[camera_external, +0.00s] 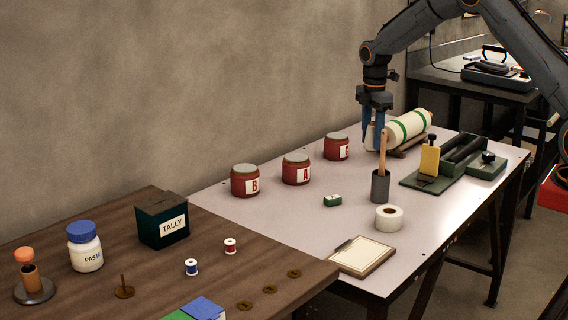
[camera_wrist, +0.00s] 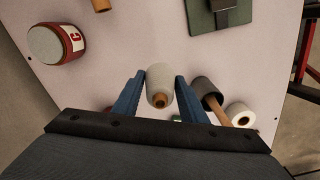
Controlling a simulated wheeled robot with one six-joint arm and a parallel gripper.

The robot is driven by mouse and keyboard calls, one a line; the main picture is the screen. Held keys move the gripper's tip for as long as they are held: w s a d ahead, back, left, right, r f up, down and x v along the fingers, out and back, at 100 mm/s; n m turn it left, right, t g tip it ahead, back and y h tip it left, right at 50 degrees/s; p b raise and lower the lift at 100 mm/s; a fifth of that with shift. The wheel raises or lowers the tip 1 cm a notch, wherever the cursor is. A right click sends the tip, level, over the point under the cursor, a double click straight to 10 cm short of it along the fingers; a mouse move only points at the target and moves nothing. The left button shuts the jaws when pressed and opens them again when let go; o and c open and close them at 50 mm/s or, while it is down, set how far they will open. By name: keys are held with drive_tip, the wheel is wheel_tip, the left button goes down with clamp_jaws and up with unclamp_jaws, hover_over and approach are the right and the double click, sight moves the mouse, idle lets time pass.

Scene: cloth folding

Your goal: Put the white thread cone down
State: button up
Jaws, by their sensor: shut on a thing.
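My gripper (camera_external: 375,140) is over the far part of the pale table (camera_external: 300,200), fingers pointing down. In the wrist view my gripper (camera_wrist: 160,80) has its two blue fingers on either side of the white thread cone (camera_wrist: 160,82) and is shut on it. The cone is pale with a brown core end that faces the wrist camera. In the external view the cone (camera_external: 369,136) is mostly hidden behind the fingers. I cannot tell whether its base touches the table.
Red jar C (camera_external: 337,147) stands left of my gripper, with jars A (camera_external: 296,170) and B (camera_external: 245,181) beyond. A grey cup (camera_external: 380,188) with a wooden handle stands in front, near a white tape roll (camera_external: 389,217). A green-banded roll (camera_external: 409,125) lies at right.

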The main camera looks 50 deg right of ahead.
drive_tip(key=a, duration=3.8)
wheel_tip(320, 180, down, 10)
drive_tip(key=shift+d+r+p, duration=0.1)
drive_tip(key=shift+r+p, duration=0.05)
drive_tip(key=shift+p, duration=1.05)
drive_tip(key=o, duration=1.1)
drive_tip(key=shift+f, duration=0.2)
drive_tip(key=shift+o, duration=0.3)
drive_tip(key=shift+r, duration=0.1)
wheel_tip(320, 180, up, 12)
drive_tip(key=b, duration=0.2)
drive_tip(key=shift+b, duration=0.35)
